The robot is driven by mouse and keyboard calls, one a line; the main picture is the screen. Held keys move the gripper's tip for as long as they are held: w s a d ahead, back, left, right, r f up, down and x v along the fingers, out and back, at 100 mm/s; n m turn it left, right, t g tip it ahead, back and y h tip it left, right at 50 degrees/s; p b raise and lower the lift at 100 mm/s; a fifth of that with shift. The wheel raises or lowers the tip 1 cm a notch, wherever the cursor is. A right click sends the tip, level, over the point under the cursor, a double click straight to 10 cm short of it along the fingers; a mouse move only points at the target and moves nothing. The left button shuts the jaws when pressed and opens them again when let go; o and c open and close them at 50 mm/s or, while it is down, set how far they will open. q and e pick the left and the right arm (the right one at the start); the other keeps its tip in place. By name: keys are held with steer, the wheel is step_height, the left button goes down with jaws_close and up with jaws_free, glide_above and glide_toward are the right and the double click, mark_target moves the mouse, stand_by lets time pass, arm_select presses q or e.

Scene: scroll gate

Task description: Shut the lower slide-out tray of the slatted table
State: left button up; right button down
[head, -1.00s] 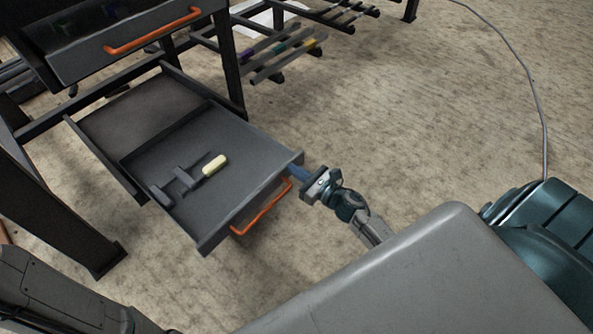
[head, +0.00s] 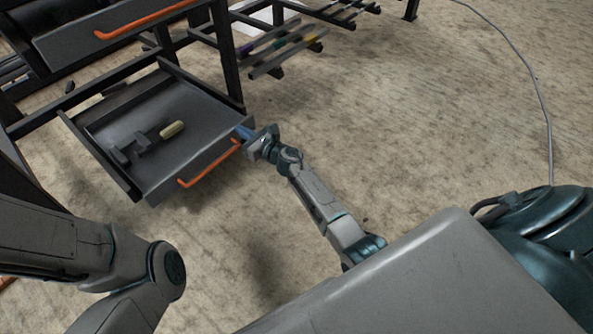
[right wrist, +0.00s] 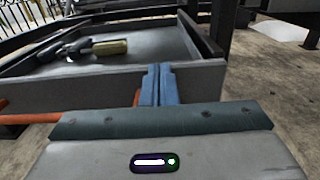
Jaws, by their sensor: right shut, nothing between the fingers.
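The lower slide-out tray (head: 195,108) of the slatted table (head: 225,50) is partly out, its front toward me. An orange handle (head: 208,165) runs along its front. A dark tool with a yellow-green grip (head: 172,129) lies in it. My right gripper (head: 245,133) is shut and empty at the right end of the tray's front. In the right wrist view its blue fingers (right wrist: 158,84) are together against or very close to the grey front panel (right wrist: 210,82), beside the handle's end. My left gripper is not in view; only my left arm shows.
The upper drawer (head: 120,32) with its own orange handle sits above the tray. A rack with several rods (head: 285,50) stands behind at the right. A cable (head: 520,70) lies on the floor.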

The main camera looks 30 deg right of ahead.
mark_target(232, 124)
steer(key=b+x, duration=0.2)
steer(key=x, duration=0.2)
steer(key=shift+w+a+f, duration=0.15)
steer(key=shift+w, duration=0.35)
steer(key=shift+w+r, duration=0.1)
steer(key=shift+r, duration=0.3)
